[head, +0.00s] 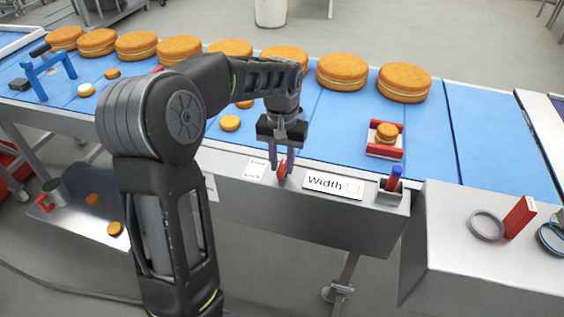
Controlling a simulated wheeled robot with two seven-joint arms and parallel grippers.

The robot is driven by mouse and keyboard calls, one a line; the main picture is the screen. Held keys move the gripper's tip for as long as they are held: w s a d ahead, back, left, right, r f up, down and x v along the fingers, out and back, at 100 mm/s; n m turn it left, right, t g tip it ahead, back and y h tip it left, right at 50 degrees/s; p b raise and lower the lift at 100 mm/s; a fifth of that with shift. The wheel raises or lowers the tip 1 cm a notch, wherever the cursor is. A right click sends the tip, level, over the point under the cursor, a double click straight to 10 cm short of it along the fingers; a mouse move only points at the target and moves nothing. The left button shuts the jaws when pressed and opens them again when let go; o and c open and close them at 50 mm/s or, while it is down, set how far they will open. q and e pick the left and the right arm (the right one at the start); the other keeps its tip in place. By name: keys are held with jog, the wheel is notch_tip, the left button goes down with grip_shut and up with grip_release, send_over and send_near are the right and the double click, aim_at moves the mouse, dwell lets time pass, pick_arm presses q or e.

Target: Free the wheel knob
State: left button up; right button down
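My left gripper (282,168) points down at the front panel of the conveyor. Its two fingers stand on either side of a small red lever-like piece (282,171). I cannot tell whether they press on it. A small white label (255,168) with two lines of text, too small to read surely, is just left of the fingers. A "Width" label (333,186) is to the right. Further right, a blue-topped red piece (395,180) stands in a slot at the panel's end. I cannot tell which piece is the wheel knob. My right gripper is not in view.
Large filled rounds (404,82) line the back of the blue belt (470,130). A red-ended holder (384,151) bears a small round (386,132). A grey cabinet (460,260) at right carries a ring (487,225) and a red block (520,217). A blue frame (48,72) stands at left.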

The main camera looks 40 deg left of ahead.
aim_at(282, 167)
pick_arm(q)
jog(key=shift+o, duration=1.2)
notch_tip(282, 167, up, 8)
jog(key=shift+f, duration=0.1)
